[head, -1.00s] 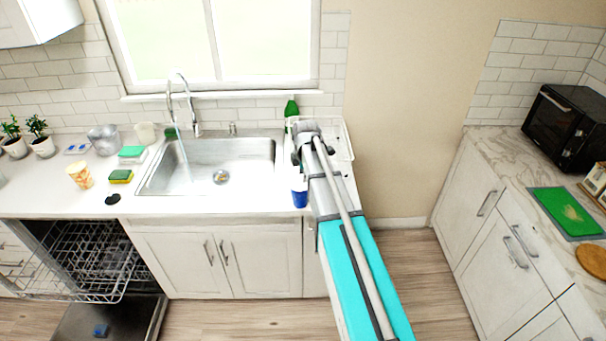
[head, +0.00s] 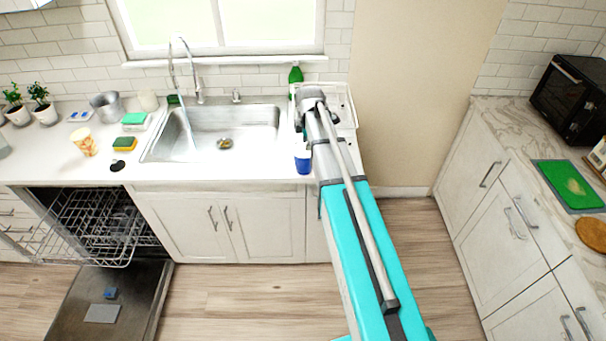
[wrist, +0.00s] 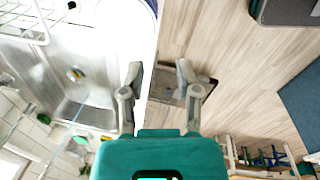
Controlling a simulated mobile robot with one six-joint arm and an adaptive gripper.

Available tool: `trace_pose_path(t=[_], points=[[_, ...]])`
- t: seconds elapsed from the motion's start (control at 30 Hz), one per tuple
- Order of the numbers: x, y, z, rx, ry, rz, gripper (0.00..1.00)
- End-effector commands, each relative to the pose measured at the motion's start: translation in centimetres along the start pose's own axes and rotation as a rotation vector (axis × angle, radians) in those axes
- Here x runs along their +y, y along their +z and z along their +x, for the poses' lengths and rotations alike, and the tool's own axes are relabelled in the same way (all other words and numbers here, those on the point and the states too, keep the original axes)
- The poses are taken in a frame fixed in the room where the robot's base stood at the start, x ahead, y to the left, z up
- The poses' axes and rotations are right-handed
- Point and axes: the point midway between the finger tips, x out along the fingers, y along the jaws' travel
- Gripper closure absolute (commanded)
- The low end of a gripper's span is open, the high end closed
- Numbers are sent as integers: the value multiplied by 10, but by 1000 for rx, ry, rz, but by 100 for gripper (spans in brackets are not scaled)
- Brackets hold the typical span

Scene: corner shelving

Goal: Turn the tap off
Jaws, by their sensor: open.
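The tap (head: 172,68) is a tall chrome arched faucet behind the sink (head: 150,150). A stream of water runs from its spout into the basin. A small chrome lever (head: 199,94) stands at its base. My gripper (head: 313,118) is at the right of the sink over the dish rack, well apart from the tap; the arm hides part of it there. In the wrist view, my gripper (wrist: 160,82) has its two fingers spread with nothing between them. The sink (wrist: 97,97) lies left of the fingers in that view.
A blue cup (head: 303,162) stands near the counter's front edge beside my arm. A green bottle (head: 295,76) stands behind the rack (head: 345,100). The dishwasher door (head: 125,300) is open at lower left. Sponges, a patterned cup (head: 84,142) and plants crowd the left counter. The floor before the sink cabinet is clear.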

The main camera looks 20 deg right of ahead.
Motion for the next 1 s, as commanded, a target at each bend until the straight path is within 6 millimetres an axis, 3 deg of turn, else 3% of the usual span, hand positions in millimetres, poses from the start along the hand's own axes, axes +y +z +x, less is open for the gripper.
trace_pose_path(t=[0.27,1.0], points=[[-48,-20,-5,-2,-23,275,57],[-205,-72,-24,-76,-92,1322,57]])
